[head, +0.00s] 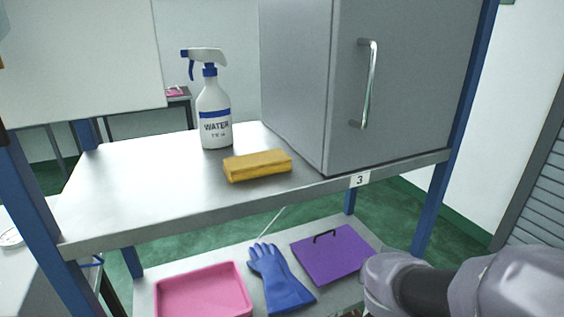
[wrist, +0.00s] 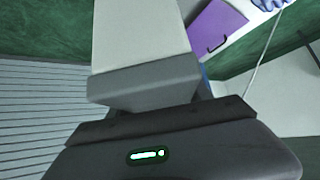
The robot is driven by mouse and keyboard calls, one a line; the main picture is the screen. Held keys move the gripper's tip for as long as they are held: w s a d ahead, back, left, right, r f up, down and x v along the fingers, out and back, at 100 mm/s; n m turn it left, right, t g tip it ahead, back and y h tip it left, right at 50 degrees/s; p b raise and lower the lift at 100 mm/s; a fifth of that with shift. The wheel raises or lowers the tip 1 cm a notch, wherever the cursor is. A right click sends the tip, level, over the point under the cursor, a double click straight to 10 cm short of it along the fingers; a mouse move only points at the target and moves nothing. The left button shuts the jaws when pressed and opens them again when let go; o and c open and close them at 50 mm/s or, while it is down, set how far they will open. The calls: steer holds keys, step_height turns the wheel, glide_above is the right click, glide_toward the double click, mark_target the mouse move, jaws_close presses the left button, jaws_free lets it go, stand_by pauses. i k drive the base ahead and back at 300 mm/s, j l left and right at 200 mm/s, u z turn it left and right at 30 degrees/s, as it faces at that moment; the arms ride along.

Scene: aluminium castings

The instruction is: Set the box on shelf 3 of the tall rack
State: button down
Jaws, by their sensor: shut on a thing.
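My gripper (wrist: 150,112) shows in the wrist view as a dark body with a green light. It is shut on a pale grey block with a darker grey near face, which looks like the box (wrist: 142,50); its far end runs out of the picture. In the head view my arm comes in at the lower right, low in front of the rack, and the gripper is out of the picture. Shelf 3 (head: 140,185) of the tall rack is a grey metal board with a "3" label on its front edge. Its left front part is bare.
On shelf 3 stand a water spray bottle (head: 214,115), a yellow block (head: 257,165) and a large grey cabinet (head: 400,90) filling the right. The shelf below holds a pink tray (head: 203,268), blue glove (head: 280,280) and purple clipboard-like sheet (head: 332,256). Blue posts (head: 462,120) flank the rack.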

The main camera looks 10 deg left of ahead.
mark_target(143, 188)
steer(key=k+u, duration=0.1)
steer(key=u, duration=0.3)
steer(key=k+l+u, duration=0.1)
steer(key=u, duration=0.25)
steer(key=k+u, duration=0.1)
steer(key=u, duration=0.3)
